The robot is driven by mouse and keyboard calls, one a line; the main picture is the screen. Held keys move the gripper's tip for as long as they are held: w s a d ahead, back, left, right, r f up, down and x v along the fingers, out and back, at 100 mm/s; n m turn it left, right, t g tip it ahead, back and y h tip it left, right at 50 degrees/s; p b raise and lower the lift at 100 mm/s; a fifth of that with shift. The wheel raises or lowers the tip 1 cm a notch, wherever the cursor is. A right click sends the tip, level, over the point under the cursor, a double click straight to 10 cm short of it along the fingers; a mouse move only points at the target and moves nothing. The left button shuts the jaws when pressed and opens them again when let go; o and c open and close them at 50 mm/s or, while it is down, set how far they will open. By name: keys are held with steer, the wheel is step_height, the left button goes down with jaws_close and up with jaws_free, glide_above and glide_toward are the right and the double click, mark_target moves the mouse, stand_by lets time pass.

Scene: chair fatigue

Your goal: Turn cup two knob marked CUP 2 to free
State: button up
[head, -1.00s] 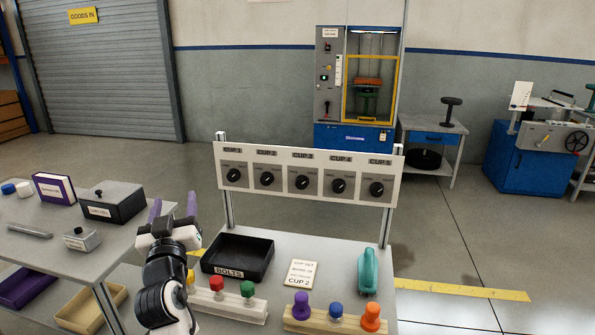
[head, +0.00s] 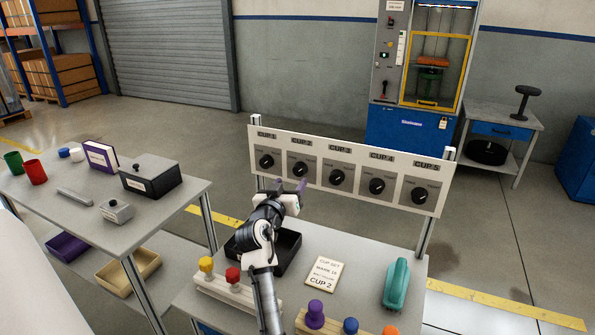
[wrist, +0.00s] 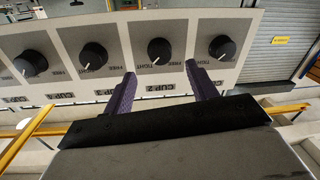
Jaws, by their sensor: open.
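The knob panel (head: 398,190) carries a row of black knobs labelled CUP 1 to CUP 5. The CUP 2 knob (head: 299,170) is second from the left in the head view. In the wrist view, which is upside down, the CUP 2 knob (wrist: 159,50) sits between labels FREE and TIGHT; its pale mark seems to point toward TIGHT. My gripper (head: 289,184) is open, with purple fingers just below and in front of this knob. In the wrist view the gripper (wrist: 163,80) has its fingers either side of the knob's line, apart from it and empty.
The CUP 1 knob (wrist: 222,47) and CUP 3 knob (wrist: 94,55) flank it closely. Below stand a black bolts tray (head: 287,252), a CUP 2 card (head: 323,272), a teal object (head: 397,283) and coloured pegs (head: 316,313). A side table (head: 160,215) is at left.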

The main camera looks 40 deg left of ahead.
mark_target(298, 172)
steer(key=p+x, duration=0.1)
steer(key=x, duration=0.5)
steer(key=shift+w, duration=0.2)
steer(key=c, duration=1)
